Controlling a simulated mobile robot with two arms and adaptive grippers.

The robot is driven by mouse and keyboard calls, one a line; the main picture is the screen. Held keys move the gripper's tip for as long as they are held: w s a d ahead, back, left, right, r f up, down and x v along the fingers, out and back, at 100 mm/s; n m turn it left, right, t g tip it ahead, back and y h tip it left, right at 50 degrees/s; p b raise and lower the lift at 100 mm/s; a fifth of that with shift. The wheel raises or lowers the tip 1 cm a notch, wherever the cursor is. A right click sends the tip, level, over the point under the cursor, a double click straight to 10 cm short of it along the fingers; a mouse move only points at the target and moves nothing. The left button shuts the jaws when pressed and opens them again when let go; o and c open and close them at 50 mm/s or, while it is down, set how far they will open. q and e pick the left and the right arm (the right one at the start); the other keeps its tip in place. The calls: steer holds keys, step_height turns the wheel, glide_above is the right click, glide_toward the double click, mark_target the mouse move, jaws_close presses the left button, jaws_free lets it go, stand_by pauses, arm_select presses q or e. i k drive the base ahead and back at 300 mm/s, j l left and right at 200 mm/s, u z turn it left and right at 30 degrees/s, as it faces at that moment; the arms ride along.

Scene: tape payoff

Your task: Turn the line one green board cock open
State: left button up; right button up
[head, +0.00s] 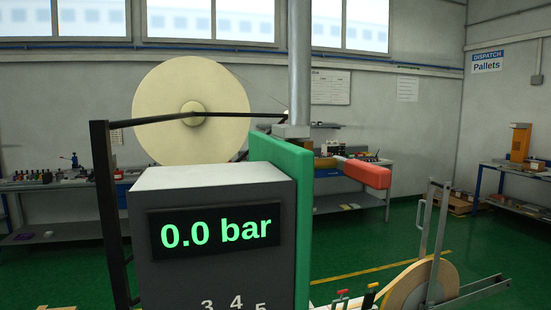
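A green board (304,230) stands edge-on beside a grey box, its top reaching above the box. A grey vertical pipe (299,65) comes down to a metal block (291,130) at the board's top. The board's face and any line number are not readable from here. The grey box's display (216,229) reads 0.0 bar in green. Neither of my grippers is in view.
A large cream roll (190,108) stands behind the box, with a black frame (107,215) at left. A tan wheel (420,287) and small red and yellow knobs (372,288) are low at right. Workbenches line the back wall; green floor (345,240) shows between.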

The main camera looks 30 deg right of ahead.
mark_target(374, 177)
steer(key=k+l, duration=0.1)
steer(key=l, duration=0.35)
steer(key=k+l, duration=0.1)
steer(key=l, duration=0.3)
steer(key=k+l, duration=0.1)
steer(key=l, duration=0.35)
